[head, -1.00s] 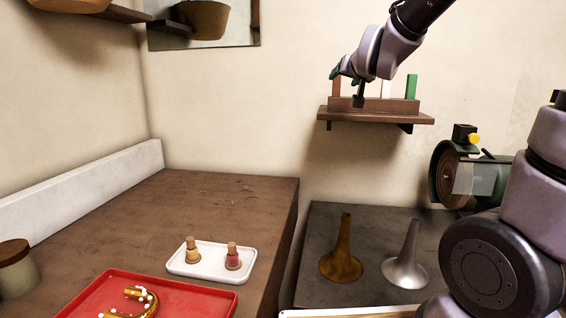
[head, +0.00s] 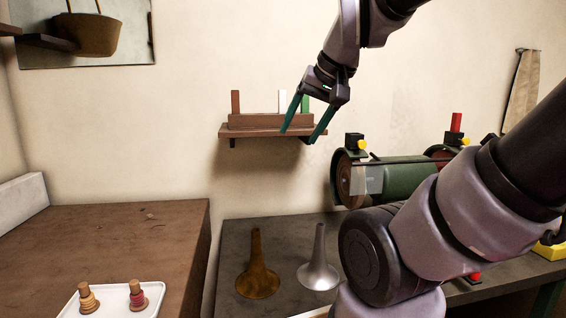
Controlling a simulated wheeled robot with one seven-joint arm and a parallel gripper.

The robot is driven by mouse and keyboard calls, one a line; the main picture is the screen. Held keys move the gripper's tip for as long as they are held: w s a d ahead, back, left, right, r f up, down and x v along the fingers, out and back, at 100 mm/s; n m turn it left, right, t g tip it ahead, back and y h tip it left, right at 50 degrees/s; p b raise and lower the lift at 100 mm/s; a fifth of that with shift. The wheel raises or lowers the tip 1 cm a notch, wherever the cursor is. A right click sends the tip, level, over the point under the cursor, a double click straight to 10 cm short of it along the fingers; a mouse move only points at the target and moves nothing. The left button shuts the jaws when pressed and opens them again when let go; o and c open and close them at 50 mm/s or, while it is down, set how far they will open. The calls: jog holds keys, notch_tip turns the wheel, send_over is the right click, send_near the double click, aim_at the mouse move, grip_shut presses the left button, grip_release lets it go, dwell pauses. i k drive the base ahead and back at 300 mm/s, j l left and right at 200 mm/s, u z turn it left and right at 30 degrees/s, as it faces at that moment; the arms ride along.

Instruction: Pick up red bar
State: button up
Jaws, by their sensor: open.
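A red bar (head: 456,122) stands upright at the right end of the green bench grinder (head: 408,180), on or just behind its black-and-red right part; I cannot tell what it rests on. My gripper (head: 300,136) is well to the left of the bar, in front of the wall shelf. Its two green fingers point down, spread apart, with nothing between them. The lower right of the grinder is hidden by my arm.
The wall shelf (head: 262,132) carries a wooden block (head: 255,121) with brown (head: 236,100), white (head: 282,100) and green (head: 305,103) bars.

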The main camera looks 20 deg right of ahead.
aim_at(456, 118)
jog(key=k+l+z, duration=0.15)
jog(key=z, duration=0.3)
jog(key=l+z, duration=0.25)
jog(key=z, duration=0.2)
jog(key=k+l+z, duration=0.1)
jog(key=l+z, duration=0.2)
jog(key=z, duration=0.15)
jog(key=i+l, duration=0.25)
jog(key=l, duration=0.2)
jog(key=i+l+z, duration=0.15)
jog(key=l, duration=0.25)
jog(key=i+l, duration=0.05)
jog(key=i, duration=0.1)
